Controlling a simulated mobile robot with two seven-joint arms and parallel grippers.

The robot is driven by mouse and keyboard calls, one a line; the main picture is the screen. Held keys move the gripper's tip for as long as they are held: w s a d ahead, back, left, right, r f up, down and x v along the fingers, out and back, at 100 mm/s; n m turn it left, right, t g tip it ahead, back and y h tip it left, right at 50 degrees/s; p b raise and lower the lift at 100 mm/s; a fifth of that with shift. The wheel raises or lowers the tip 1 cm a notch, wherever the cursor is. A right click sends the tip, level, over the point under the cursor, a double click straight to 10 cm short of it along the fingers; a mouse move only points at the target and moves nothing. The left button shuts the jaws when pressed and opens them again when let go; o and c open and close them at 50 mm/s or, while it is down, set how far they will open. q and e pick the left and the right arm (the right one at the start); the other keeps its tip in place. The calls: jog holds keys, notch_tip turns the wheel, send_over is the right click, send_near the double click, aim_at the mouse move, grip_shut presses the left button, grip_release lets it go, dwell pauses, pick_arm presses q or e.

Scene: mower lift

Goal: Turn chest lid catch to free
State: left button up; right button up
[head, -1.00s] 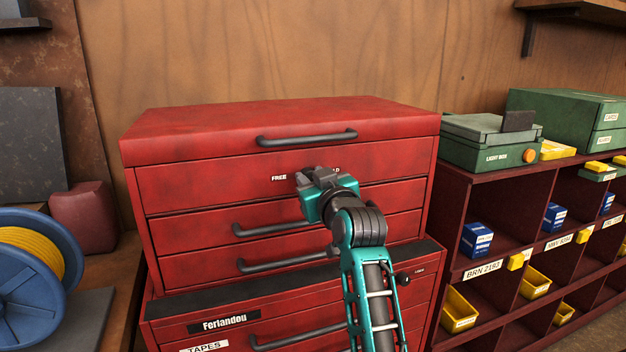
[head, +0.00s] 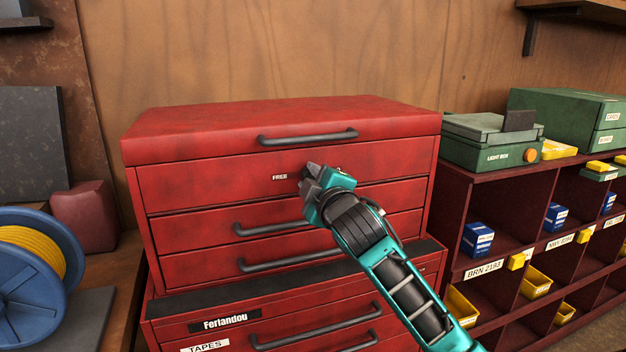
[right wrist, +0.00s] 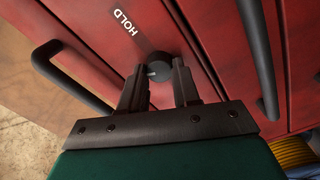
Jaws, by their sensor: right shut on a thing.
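The red tool chest (head: 220,185) stands against the wooden wall. The lid catch is a small dark round knob (right wrist: 159,72) on the chest's upper front panel, seen in the right wrist view between my fingers. A FREE label (head: 279,177) shows left of it in the head view, and a HOLD label (right wrist: 123,22) shows in the right wrist view. My right gripper (head: 308,178) is shut on the catch; it also shows in the right wrist view (right wrist: 159,88). It hides most of the catch in the head view. My left gripper is not in view.
A dark lid handle (head: 307,137) sits above the catch, and drawer handles (head: 265,229) lie below it. A blue cable reel (head: 35,285) is at left.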

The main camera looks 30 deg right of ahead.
jog(key=n, duration=0.4)
jog(key=shift+n, duration=0.4)
dwell(0.4)
jog(key=o, duration=1.1)
jog(key=shift+c, duration=0.2)
jog(key=b+v, duration=0.1)
jog(key=v, duration=1.2)
jog(key=shift+w+f, duration=0.1)
jog(key=shift+f, duration=0.1)
